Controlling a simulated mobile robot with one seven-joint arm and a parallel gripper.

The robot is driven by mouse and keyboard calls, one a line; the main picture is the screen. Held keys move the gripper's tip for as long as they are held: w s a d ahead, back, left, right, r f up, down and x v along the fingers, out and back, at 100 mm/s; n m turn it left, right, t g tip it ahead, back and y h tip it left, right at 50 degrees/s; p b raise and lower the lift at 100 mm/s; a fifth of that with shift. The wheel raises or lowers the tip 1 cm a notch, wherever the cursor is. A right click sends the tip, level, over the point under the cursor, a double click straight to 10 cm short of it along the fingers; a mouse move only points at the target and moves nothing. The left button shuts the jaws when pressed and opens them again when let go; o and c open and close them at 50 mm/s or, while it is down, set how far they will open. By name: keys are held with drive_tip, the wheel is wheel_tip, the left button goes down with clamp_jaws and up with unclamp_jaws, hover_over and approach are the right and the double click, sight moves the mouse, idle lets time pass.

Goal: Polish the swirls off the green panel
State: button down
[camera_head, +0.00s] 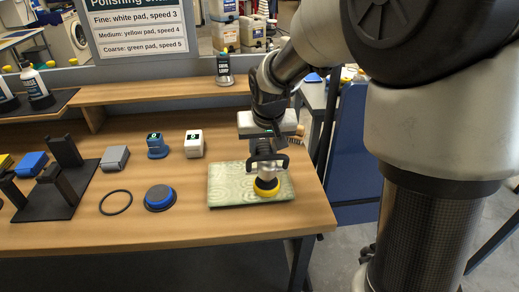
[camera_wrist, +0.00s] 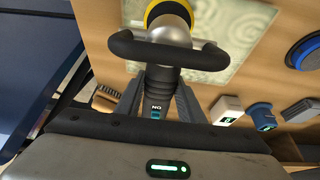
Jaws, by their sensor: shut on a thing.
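The pale green panel (camera_head: 228,186) lies flat near the right end of the wooden bench. Curved swirl marks show on the panel (camera_wrist: 228,48) in the wrist view. My gripper (camera_head: 262,147) is above the panel's right half, shut on the polisher (camera_head: 266,168), a tool with a dark loop handle. The pad's underside is hidden.
A sign (camera_head: 138,25) lists white pad speed 3, yellow speed 4, green speed 5. Left of the panel are a blue round disc (camera_head: 160,194), black ring (camera_head: 101,204), blue device (camera_head: 157,150), white device (camera_head: 194,147), grey block (camera_head: 115,158) and black rack (camera_head: 66,200).

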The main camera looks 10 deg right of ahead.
drive_tip(key=shift+d, duration=0.4)
drive_tip(key=shift+d, duration=0.15)
drive_tip(key=shift+d+r+p, duration=0.1)
drive_tip(key=shift+d+p, duration=0.2)
drive_tip(key=shift+d, duration=0.8)
drive_tip(key=shift+d, duration=0.2)
drive_tip(key=shift+d, duration=0.95)
drive_tip(key=shift+w, duration=0.25)
drive_tip(key=shift+w+d+p, duration=0.1)
drive_tip(key=shift+w+p, duration=0.3)
drive_tip(key=shift+w, duration=0.65)
